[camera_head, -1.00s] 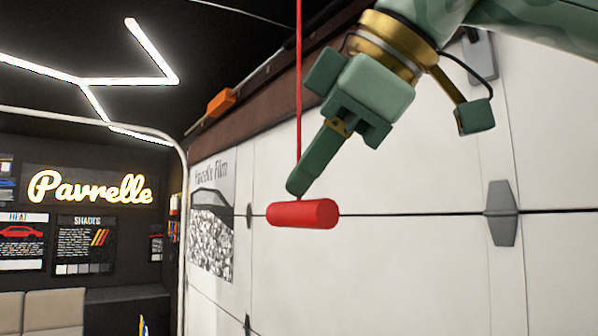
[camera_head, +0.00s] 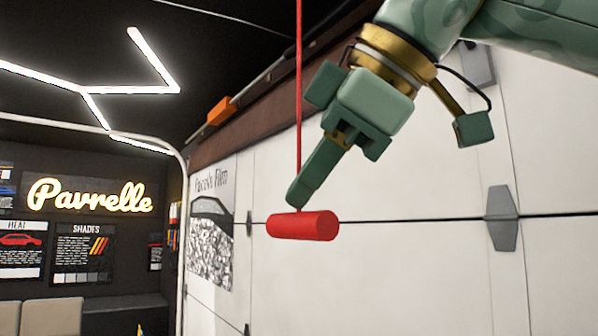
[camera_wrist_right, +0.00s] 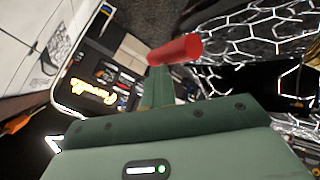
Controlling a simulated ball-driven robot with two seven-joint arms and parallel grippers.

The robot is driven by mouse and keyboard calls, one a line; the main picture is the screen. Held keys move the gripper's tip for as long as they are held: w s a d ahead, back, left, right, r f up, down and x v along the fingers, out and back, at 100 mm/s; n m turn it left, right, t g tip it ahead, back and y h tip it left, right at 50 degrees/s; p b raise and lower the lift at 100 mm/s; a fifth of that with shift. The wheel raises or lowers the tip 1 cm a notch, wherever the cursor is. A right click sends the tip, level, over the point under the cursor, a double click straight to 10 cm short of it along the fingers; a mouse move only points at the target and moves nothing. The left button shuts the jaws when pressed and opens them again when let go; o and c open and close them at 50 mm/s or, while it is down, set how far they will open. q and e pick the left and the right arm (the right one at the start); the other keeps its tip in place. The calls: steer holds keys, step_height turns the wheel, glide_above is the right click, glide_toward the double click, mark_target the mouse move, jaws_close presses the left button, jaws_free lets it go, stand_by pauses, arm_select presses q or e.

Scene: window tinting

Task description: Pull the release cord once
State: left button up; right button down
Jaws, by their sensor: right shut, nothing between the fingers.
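The red release cord (camera_head: 299,80) hangs straight down from above the top edge of the view. A red cylindrical handle (camera_head: 303,226) lies level at its lower end. My right gripper (camera_head: 297,203) reaches down from the upper right with its green fingers shut. The fingertips are at the cord just above the handle; whether they touch it I cannot tell. In the right wrist view, the handle (camera_wrist_right: 175,50) shows right beyond the shut fingers (camera_wrist_right: 157,72). My left gripper is not in view.
A white panelled door (camera_head: 400,260) with grey hinges stands behind the handle. An orange block (camera_head: 221,109) sits on a rail at the upper left. A glowing sign (camera_head: 90,195) and posters are on the dark far wall. The space below the handle is clear.

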steer(key=shift+f+b, duration=0.35)
steer(key=shift+f, duration=0.15)
steer(key=shift+r, duration=0.1)
stand_by(0.3)
steer(key=shift+w+r+p, duration=0.1)
steer(key=shift+r+p, duration=2.4)
steer(key=shift+r, duration=0.5)
step_height(320, 180, up, 5)
steer(key=p, duration=0.4)
